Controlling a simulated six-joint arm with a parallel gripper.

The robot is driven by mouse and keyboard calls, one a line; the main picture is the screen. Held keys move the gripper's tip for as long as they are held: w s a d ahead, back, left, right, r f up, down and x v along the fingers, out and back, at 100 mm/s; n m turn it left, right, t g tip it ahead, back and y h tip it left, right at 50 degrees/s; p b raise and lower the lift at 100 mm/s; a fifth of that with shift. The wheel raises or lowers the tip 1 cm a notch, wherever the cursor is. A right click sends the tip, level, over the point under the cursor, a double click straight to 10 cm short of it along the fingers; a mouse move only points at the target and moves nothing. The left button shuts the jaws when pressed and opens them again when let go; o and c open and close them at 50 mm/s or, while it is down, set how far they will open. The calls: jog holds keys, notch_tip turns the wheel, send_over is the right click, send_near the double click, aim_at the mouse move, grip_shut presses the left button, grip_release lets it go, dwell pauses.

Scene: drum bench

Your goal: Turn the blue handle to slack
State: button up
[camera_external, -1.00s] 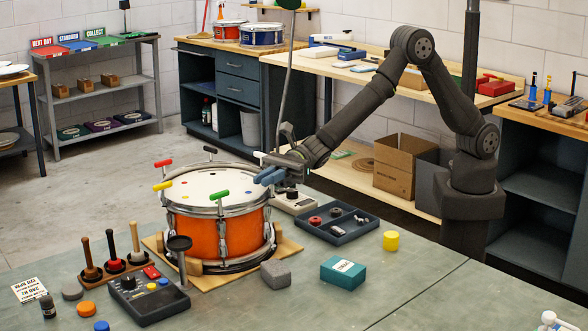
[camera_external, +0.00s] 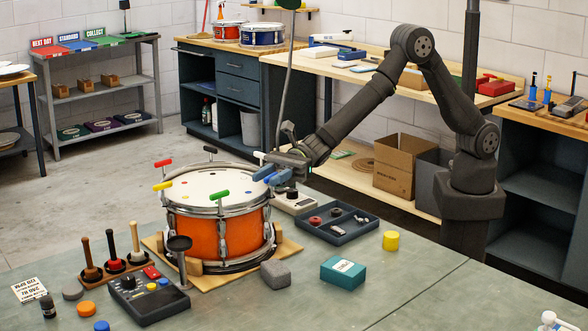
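The orange snare drum (camera_external: 215,232) stands on a wooden base, with coloured T-handles around its rim. The blue handle (camera_external: 262,173) is at the drum's right edge. My gripper (camera_external: 277,168) is right at the blue handle and covers part of it. Blue shows on the near side of the fingers. The fingers are small and dark here, and I cannot tell whether they are shut on the handle or only around it.
Red (camera_external: 162,163), black (camera_external: 210,150), yellow (camera_external: 163,187), green (camera_external: 220,195) and white (camera_external: 258,154) handles stand around the rim. A parts tray (camera_external: 337,239), a teal box (camera_external: 343,273) and a grey block (camera_external: 275,274) lie to the right. A control box (camera_external: 150,300) is in front.

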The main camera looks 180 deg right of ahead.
jog(key=v, duration=1.6)
jog(key=shift+s, duration=0.15)
jog(key=shift+a+r, duration=0.1)
jog(key=x, duration=1.5)
jog(key=shift+w, duration=0.3)
grip_shut()
